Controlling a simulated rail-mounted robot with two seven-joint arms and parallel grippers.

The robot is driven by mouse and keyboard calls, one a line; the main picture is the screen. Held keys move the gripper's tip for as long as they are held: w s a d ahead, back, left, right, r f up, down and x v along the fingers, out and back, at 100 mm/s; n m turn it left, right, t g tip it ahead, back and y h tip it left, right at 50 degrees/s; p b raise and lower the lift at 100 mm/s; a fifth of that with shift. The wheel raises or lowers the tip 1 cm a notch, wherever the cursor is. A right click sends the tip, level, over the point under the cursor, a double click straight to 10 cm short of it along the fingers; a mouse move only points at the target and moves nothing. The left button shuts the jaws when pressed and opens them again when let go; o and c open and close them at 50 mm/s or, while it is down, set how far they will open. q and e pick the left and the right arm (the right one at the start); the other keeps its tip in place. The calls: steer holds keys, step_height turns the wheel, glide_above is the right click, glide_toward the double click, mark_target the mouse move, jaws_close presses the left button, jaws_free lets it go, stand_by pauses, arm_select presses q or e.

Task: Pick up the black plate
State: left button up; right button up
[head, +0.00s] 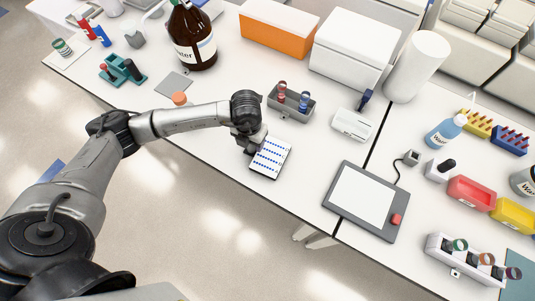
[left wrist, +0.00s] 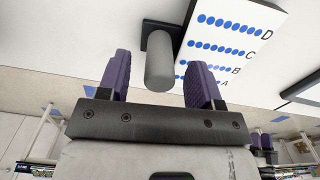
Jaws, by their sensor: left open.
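A flat plate with a white top, rows of blue dots and a dark lower edge (head: 270,158) lies near the table's front edge. It also shows at the upper right of the left wrist view (left wrist: 238,38), with row letters A to D. My left gripper (head: 250,143) is at its left side. In the left wrist view my left gripper (left wrist: 160,75) is open, its purple fingers on either side of a grey cylinder with a dark square base (left wrist: 160,62) beside the plate. Contact cannot be told. A small purple-fingered gripper (left wrist: 262,141), likely my right one, shows at lower right.
A grey tub with capped tubes (head: 290,102) stands just behind the plate. A grey pad with a white screen (head: 364,200) lies to the right. A white box-shaped device (head: 352,125) and a brown bottle (head: 193,42) stand further back. The table between plate and pad is clear.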

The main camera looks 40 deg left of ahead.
arm_select(q)
steer(key=shift+c, duration=0.2)
jaws_close()
stand_by(0.3)
steer(key=shift+r, duration=0.15)
